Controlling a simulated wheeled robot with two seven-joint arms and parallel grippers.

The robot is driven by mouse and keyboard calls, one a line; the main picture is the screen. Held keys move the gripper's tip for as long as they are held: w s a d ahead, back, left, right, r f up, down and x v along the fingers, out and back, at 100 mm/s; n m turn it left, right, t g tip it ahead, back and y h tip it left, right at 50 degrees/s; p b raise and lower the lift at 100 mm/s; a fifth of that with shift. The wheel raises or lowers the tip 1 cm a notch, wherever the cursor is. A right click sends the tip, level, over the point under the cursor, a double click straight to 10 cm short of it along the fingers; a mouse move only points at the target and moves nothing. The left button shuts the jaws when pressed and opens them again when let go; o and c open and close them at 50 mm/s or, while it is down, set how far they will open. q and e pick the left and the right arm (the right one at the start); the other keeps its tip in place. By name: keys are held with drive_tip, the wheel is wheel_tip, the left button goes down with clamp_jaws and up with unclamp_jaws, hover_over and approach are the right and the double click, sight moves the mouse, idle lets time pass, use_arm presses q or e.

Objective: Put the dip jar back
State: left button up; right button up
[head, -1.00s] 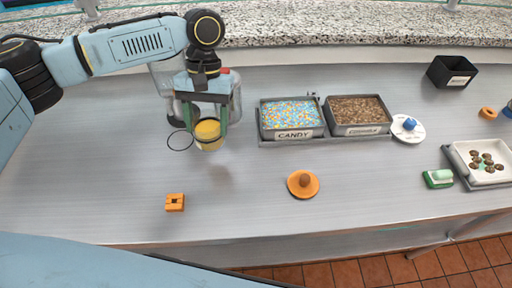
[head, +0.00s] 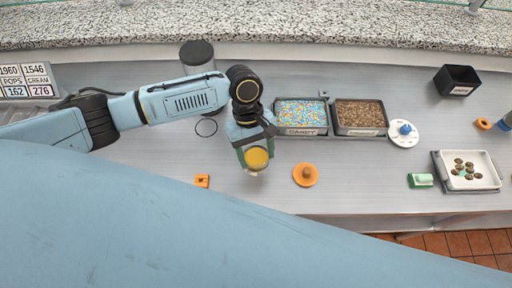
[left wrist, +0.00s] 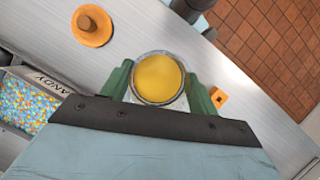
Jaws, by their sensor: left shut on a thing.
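My left gripper (head: 255,150) is shut on the dip jar (head: 257,159), a small clear jar with yellow dip in it. In the left wrist view the open jar (left wrist: 158,78) sits between the green fingers, its round mouth facing the camera. A thin black ring (head: 206,127) marks an empty spot on the steel counter, left of the jar. An orange round lid with a knob (head: 305,175) lies on the counter to the right of the jar; it also shows in the left wrist view (left wrist: 92,27). My right gripper is not in view.
A candy tray (head: 301,131) and a brown-topping tray (head: 360,131) stand behind and right of the jar. A tall dark-lidded container (head: 197,57) stands behind my left arm. A small orange block (head: 202,181) lies near the front edge. Counter around the ring is partly clear.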

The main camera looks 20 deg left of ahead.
sight(256, 163)
use_arm(q)
wheel_tip(256, 163, down, 4)
drive_tip(key=b, duration=0.5)
drive_tip(key=shift+f, duration=0.85)
drive_tip(key=shift+f, duration=0.45)
drive_tip(key=o, duration=1.3)
drive_tip(key=shift+r, duration=0.1)
drive_tip(key=shift+r+p, duration=1.45)
drive_tip(key=shift+p, duration=0.5)
